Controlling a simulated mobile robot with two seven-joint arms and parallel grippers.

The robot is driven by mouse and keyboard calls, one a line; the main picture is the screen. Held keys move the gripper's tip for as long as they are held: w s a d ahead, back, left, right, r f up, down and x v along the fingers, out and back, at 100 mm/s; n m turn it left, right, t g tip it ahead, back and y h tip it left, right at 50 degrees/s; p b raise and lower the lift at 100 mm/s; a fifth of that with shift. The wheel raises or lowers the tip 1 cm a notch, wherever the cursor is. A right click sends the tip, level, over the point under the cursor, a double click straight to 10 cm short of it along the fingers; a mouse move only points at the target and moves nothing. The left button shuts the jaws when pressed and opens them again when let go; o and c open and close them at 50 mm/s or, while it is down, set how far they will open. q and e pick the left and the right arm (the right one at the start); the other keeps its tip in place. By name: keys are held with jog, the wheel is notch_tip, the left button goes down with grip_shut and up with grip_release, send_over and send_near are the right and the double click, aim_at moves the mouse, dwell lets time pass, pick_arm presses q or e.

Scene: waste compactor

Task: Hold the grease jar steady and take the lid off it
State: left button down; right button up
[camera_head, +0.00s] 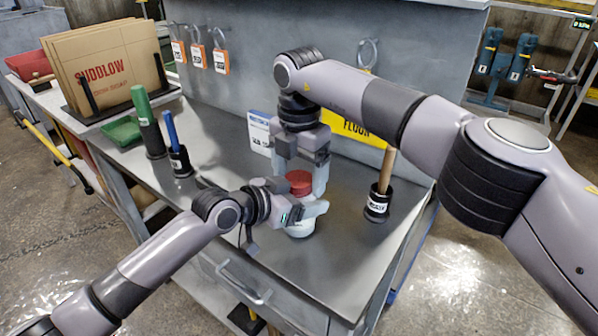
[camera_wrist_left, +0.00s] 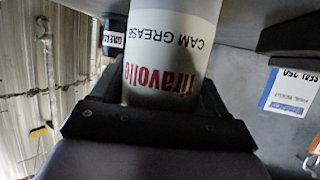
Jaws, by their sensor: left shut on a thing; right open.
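The grease jar (camera_head: 301,228) is a white cylinder standing on the metal bench top. Its label, reading "CAM GREASE" in the left wrist view (camera_wrist_left: 165,50), appears upside down there. A red lid (camera_head: 299,182) sits at the top of the jar. My left gripper (camera_head: 306,212) is shut around the jar's body from the left, below the lid. My right gripper (camera_head: 304,178) points down from above, with its open fingers on either side of the red lid. Whether the fingers touch the lid cannot be told. The arms hide part of the jar.
A black holder with a wooden handle (camera_head: 384,172) stands to the right of the jar. Green-handled (camera_head: 148,125) and blue-handled (camera_head: 174,143) tools stand in holders at left. A white-and-blue card (camera_head: 260,131) and yellow sign (camera_head: 358,125) are behind. The front bench top is clear.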

jog(key=shift+r, duration=3.85)
jog(key=shift+c, duration=0.5)
jog(key=shift+f, duration=3.85)
jog(key=c, duration=1.1)
jog(key=o, duration=1.2)
jog(key=shift+r, duration=0.1)
